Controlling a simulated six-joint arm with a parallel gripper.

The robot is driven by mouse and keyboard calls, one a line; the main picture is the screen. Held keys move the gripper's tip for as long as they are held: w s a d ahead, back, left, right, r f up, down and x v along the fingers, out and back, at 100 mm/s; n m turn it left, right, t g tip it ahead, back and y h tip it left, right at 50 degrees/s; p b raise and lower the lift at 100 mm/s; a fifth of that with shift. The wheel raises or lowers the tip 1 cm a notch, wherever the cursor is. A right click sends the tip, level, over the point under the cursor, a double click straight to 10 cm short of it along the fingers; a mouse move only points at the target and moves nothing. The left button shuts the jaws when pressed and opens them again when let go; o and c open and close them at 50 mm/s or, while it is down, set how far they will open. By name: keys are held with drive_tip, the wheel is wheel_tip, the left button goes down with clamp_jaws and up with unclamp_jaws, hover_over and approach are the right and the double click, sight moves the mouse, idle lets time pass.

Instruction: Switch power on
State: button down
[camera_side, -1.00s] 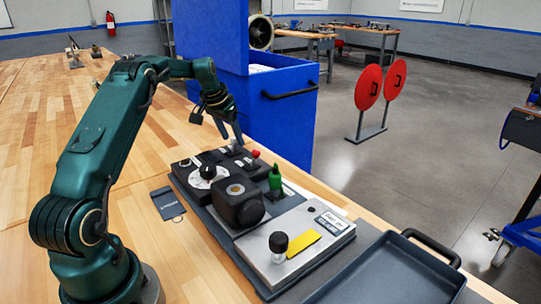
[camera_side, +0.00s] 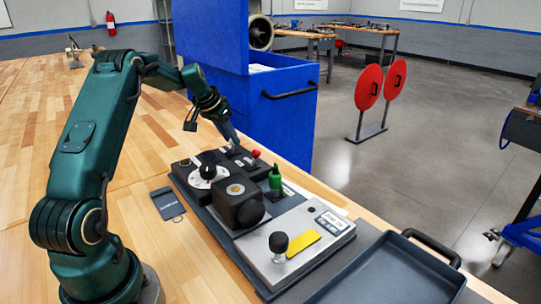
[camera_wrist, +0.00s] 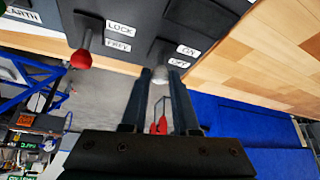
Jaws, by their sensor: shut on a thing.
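In the wrist view a small silver toggle (camera_wrist: 165,73) stands on the dark panel beside labels reading ON and OFF. My gripper (camera_wrist: 159,76) has its two fingers on either side of this toggle and is shut on it. In the side view my gripper (camera_side: 235,143) reaches down to the far end of the dark control unit (camera_side: 219,155), and its fingers hide the toggle there. I cannot tell which way the toggle leans.
A red-tipped toggle (camera_wrist: 81,59) labelled LOCK and FREE stands beside it. A green lever (camera_side: 275,180), a dial (camera_side: 208,172) and a black knob (camera_side: 278,242) rise from the unit. A blue cabinet (camera_side: 285,130) stands behind. The wooden table (camera_side: 120,180) at left is mostly clear.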

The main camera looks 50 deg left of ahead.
drive_tip(key=shift+d+t, duration=0.45)
drive_tip(key=shift+t, duration=0.05)
drive_tip(key=shift+s+a+f, duration=0.1)
drive_tip(key=shift+s+a, duration=0.15)
drive_tip(key=shift+s, duration=0.2)
drive_tip(key=c, duration=0.7)
unclamp_jaws()
drive_tip(key=shift+s+a, duration=0.1)
drive_tip(key=shift+s+r, duration=0.2)
drive_tip(key=shift+r, duration=0.2)
drive_tip(key=shift+v, duration=2.1)
drive_tip(key=shift+s, duration=0.1)
